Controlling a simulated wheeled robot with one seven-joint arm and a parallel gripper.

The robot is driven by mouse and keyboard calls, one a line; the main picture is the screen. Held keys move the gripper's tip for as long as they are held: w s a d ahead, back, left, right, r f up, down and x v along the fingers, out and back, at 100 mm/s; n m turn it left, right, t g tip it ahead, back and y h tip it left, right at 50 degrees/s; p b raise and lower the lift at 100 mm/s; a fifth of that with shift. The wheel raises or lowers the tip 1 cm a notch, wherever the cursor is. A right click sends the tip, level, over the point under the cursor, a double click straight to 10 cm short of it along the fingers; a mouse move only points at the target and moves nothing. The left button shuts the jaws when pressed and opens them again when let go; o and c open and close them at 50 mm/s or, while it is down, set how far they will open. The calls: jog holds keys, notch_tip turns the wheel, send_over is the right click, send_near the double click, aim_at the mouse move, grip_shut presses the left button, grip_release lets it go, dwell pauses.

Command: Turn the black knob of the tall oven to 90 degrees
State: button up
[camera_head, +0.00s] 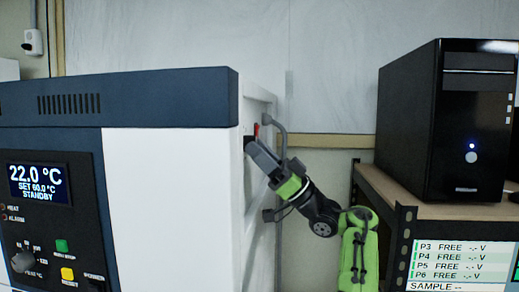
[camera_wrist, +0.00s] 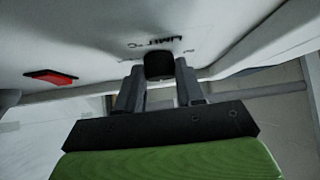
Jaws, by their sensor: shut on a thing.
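The tall oven (camera_head: 170,170) stands at the left, a white and dark blue cabinet whose right side panel faces my arm. In the wrist view the black knob (camera_wrist: 158,63) sits on the pale panel under a printed "LIMIT °C" marking. My gripper (camera_wrist: 157,82) has one grey finger on each side of the knob and is shut on it. The knob's pointer and angle cannot be read. In the head view my gripper (camera_head: 251,150) reaches the side panel, and the knob is not clearly visible there.
A red part (camera_wrist: 50,77) sits on the same panel, left of the knob. A grey curved handle or pipe (camera_head: 279,130) is close to my wrist in the head view. A black computer tower (camera_head: 445,120) stands on a shelf (camera_head: 375,180) at the right.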

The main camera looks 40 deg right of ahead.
jog(key=shift+s+r, duration=0.1)
jog(key=shift+r, duration=0.05)
jog(key=o, duration=1)
jog(key=shift+c, duration=0.2)
jog(key=shift+o, duration=0.4)
jog(key=shift+f, duration=0.2)
